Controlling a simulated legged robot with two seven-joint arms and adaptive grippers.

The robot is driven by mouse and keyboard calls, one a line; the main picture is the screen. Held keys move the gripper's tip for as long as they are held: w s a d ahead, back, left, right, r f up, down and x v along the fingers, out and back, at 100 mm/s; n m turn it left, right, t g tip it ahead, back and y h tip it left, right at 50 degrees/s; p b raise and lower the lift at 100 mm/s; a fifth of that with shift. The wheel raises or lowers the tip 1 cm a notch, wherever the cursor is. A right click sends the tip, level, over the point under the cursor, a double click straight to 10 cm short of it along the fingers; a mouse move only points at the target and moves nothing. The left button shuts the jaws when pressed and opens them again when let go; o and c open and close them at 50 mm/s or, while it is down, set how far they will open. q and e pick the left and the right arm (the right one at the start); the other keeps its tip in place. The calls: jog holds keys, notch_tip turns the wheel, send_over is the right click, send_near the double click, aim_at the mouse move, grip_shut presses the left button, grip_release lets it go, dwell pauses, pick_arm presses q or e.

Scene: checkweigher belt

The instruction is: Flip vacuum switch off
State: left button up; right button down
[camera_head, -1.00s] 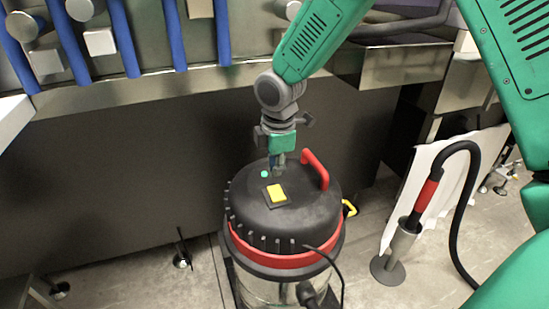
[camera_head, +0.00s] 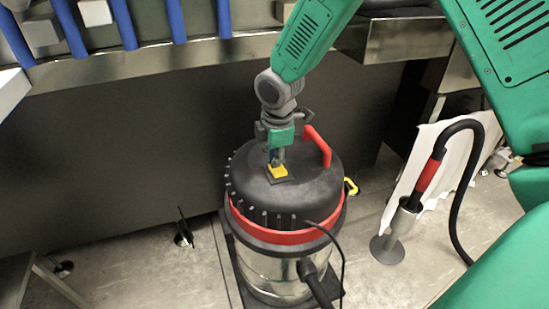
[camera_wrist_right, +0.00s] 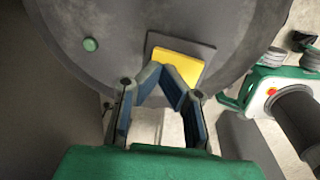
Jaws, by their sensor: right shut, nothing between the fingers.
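The vacuum (camera_head: 310,190) stands on the floor with a black lid, a red band and a steel drum. Its yellow switch (camera_head: 279,171) sits on a dark plate on top of the lid. My right gripper (camera_head: 276,160) is shut and empty, with its fingertips down at the switch's far edge. In the right wrist view the yellow switch (camera_wrist_right: 178,66) shows just beyond the fingertips, partly covered by one finger. I cannot tell whether they touch. My left gripper is not in view.
A red handle (camera_head: 318,146) rises from the lid close beside my right gripper. A black hose with a red grip (camera_head: 429,172) stands in a holder at the right. A dark panel with a steel ledge and blue strips lies behind the vacuum.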

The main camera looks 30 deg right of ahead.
jog(key=shift+s+a+r+p, duration=0.15)
jog(key=shift+s+p, duration=0.2)
jog(key=shift+s, duration=0.05)
jog(key=shift+s+a+r+p, duration=0.1)
jog(key=shift+s+p, duration=0.2)
jog(key=shift+s, duration=0.1)
jog(key=shift+r+p, duration=0.35)
jog(key=shift+p, duration=0.05)
jog(key=r+p, duration=0.2)
jog(key=p, duration=0.1)
jog(key=r+p, duration=0.1)
jog(key=r, duration=0.1)
jog(key=shift+w+p, duration=0.3)
jog(key=shift+p, duration=0.1)
notch_tip(320, 180, up, 9)
jog(key=w+p, duration=0.1)
jog(key=shift+d, duration=0.45)
